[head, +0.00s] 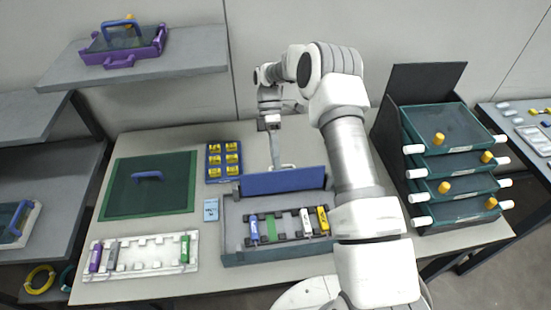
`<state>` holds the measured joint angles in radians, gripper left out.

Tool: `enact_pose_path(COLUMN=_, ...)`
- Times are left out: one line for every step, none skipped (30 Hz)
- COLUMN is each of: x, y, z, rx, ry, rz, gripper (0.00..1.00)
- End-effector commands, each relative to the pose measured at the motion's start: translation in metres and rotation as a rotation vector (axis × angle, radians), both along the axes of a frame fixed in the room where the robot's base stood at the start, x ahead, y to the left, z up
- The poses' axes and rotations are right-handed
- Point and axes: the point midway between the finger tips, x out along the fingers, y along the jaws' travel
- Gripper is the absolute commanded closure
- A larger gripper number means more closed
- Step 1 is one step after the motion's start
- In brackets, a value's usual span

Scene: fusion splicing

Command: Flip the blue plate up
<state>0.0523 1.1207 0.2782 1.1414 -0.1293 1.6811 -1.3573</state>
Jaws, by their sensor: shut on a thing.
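The blue plate (283,181) stands raised along the back edge of a grey box (232,222), with its broad blue face toward me. My gripper (277,163) reaches down from above to the plate's upper edge, near its middle. It is shut at that edge, on the plate. The fingertips are small and partly hidden at the plate's top. In front of the plate, the open box shows a row of coloured pieces (304,222), among them blue, green, white and yellow ones.
A white tray (140,266) with coloured pieces lies front left, and a green panel (148,196) with a blue handle behind it. A block of yellow pieces (223,161) sits left of my gripper. A rack of green drawers (450,190) stands right. My arm crosses the table's right part.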

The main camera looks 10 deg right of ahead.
Motion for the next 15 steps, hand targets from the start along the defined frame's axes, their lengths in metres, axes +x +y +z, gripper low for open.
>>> enact_pose_path(x=0.002, y=-0.001, z=0.0, rx=-0.001, ry=-0.01, rz=-0.001, gripper=0.56)
enact_pose_path(x=0.002, y=-0.001, z=0.0, rx=-0.001, ry=-0.01, rz=-0.001, gripper=0.56)
enact_pose_path(x=0.002, y=-0.001, z=0.0, rx=-0.001, ry=-0.01, rz=-0.001, gripper=0.56)
enact_pose_path(x=0.003, y=-0.001, z=0.0, rx=-0.001, ry=-0.01, rz=-0.001, gripper=0.56)
enact_pose_path(x=0.003, y=-0.001, z=0.0, rx=-0.001, ry=-0.011, rz=-0.002, gripper=0.56)
enact_pose_path(x=0.004, y=-0.001, z=0.001, rx=-0.001, ry=-0.012, rz=-0.002, gripper=0.56)
enact_pose_path(x=0.005, y=-0.001, z=0.002, rx=-0.001, ry=-0.012, rz=-0.002, gripper=0.56)
enact_pose_path(x=0.006, y=-0.001, z=0.003, rx=-0.001, ry=-0.012, rz=-0.002, gripper=0.56)
enact_pose_path(x=0.008, y=0.0, z=0.005, rx=0.0, ry=-0.012, rz=-0.001, gripper=0.56)
enact_pose_path(x=0.011, y=0.0, z=0.007, rx=0.0, ry=-0.013, rz=-0.001, gripper=0.56)
enact_pose_path(x=0.013, y=0.0, z=0.01, rx=0.001, ry=-0.013, rz=-0.002, gripper=0.56)
enact_pose_path(x=0.017, y=0.0, z=0.013, rx=0.001, ry=-0.014, rz=-0.002, gripper=0.56)
enact_pose_path(x=0.019, y=0.0, z=0.016, rx=0.001, ry=-0.013, rz=-0.002, gripper=0.56)
enact_pose_path(x=0.022, y=0.0, z=0.02, rx=0.001, ry=-0.013, rz=-0.002, gripper=0.56)
enact_pose_path(x=0.026, y=0.0, z=0.023, rx=0.001, ry=-0.012, rz=-0.002, gripper=0.56)
